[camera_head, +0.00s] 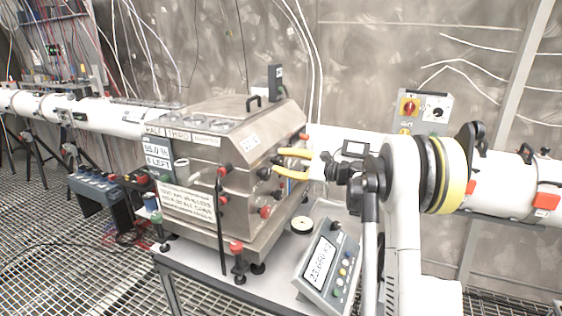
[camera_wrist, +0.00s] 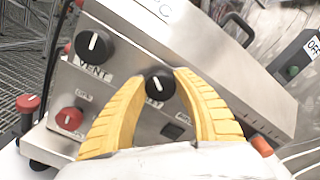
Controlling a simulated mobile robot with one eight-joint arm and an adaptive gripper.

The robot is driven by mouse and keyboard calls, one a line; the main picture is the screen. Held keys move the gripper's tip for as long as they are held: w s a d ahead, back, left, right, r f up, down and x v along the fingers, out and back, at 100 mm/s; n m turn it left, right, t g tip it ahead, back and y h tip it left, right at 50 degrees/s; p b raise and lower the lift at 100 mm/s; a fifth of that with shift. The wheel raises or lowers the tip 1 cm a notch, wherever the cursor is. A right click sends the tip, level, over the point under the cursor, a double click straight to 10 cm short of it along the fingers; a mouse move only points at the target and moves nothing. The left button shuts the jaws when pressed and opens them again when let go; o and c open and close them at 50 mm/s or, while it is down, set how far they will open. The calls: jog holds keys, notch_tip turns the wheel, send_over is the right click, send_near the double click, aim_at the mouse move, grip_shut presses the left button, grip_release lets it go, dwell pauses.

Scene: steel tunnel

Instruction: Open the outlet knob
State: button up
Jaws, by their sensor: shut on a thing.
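The steel box (camera_head: 240,150) stands on a table, and my gripper (camera_head: 279,162) reaches its right-hand face from the right. In the wrist view, my gripper's (camera_wrist: 161,80) two yellow fingers are closed around a black round knob (camera_wrist: 158,84) with a white pointer line. The line points roughly up, slightly tilted. The label under this knob is partly hidden by the left finger; only its end, like "LET", shows. A second black knob (camera_wrist: 94,45), labelled VENT, sits to its left, clear of the fingers.
A red knob (camera_wrist: 69,118) sits on the panel at lower left. A white pipe (camera_head: 510,190) lies behind my arm, and a wall switch box (camera_head: 422,112) hangs above.

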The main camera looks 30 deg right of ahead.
jog(key=n, duration=0.4)
jog(key=shift+n, duration=0.3)
jog(key=n, duration=0.5)
jog(key=shift+f, duration=0.1)
jog(key=n, duration=0.5)
jog(key=shift+f+n, duration=0.1)
jog(key=shift+n, duration=0.3)
jog(key=n, duration=0.4)
jog(key=shift+n, duration=0.4)
jog(key=shift+w, duration=0.1)
jog(key=o, duration=1.2)
jog(key=shift+f, duration=0.1)
jog(key=shift+d, duration=0.1)
